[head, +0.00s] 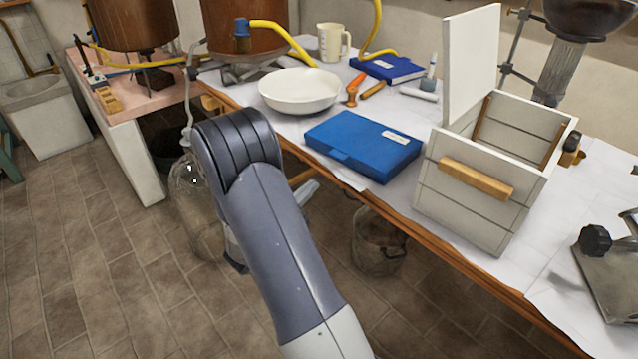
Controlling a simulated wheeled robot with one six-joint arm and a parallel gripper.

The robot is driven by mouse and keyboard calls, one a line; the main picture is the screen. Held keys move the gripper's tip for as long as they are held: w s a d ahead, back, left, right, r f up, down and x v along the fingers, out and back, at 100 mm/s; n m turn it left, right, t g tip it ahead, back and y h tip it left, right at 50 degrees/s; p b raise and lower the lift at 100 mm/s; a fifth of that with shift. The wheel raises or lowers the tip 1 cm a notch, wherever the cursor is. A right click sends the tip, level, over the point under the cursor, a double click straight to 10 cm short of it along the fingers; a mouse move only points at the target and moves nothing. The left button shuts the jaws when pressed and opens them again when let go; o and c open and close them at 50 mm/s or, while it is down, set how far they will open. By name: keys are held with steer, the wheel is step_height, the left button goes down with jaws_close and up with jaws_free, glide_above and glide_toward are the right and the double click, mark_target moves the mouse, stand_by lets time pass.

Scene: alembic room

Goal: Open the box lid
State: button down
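A white wooden box (462,211) stands on the right part of the table, with a wooden bar handle on its front. Its white lid (471,66) stands up nearly vertical along the box's left side, so the box is open at the top and part of its inside shows. My arm reaches up from the bottom of the head view, in front of the table and left of the box.
A flat blue case (362,145) lies left of the box. A white bowl (300,91), a hammer (355,88), a jug (333,42) and a blue book (388,68) are farther back. A metal stand (612,265) is at right. A glass bottle (197,200) is beside my arm.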

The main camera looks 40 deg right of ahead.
mark_target(331, 166)
steer(key=x, duration=0.8)
steer(key=shift+d+r, duration=0.1)
steer(key=shift+d, duration=0.25)
steer(key=shift+r, duration=0.15)
